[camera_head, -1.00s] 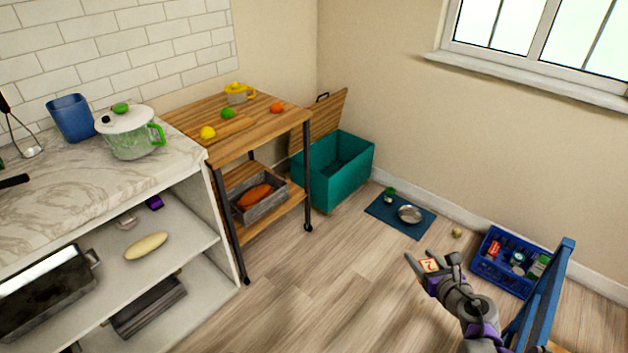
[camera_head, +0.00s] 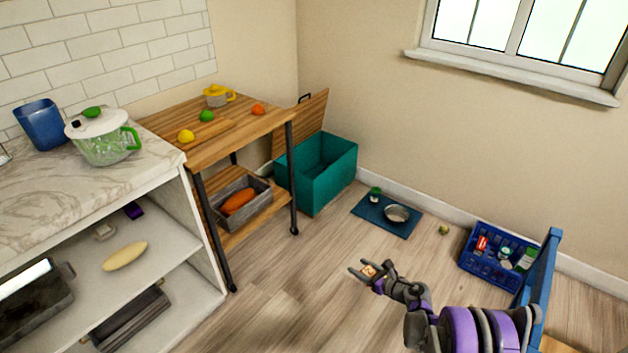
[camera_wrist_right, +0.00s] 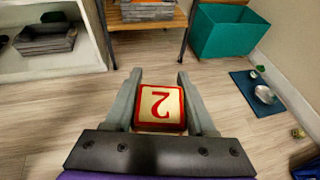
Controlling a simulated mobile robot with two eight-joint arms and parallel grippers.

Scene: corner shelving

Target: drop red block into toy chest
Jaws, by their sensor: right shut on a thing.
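The red block (camera_wrist_right: 160,107), with a pale face and a red numeral 2, is between the fingers of my right gripper (camera_wrist_right: 158,88) in the right wrist view. In the head view my right gripper (camera_head: 368,270) is shut on the block (camera_head: 370,270), above open floor at the lower middle. The toy chest (camera_head: 325,180) is a teal box against the wall, with its wooden lid (camera_head: 303,122) raised and its top open. The chest also shows at the upper right of the right wrist view (camera_wrist_right: 228,32). The gripper is in front of the chest and apart from it. My left gripper is not in view.
A wooden cart (camera_head: 262,124) stands left of the chest, with a grey crate (camera_head: 262,207) on its lower shelf. A blue mat (camera_head: 372,217) with a metal bowl (camera_head: 397,213) lies right of the chest. A blue basket (camera_head: 478,268) is farther right. The floor between is clear.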

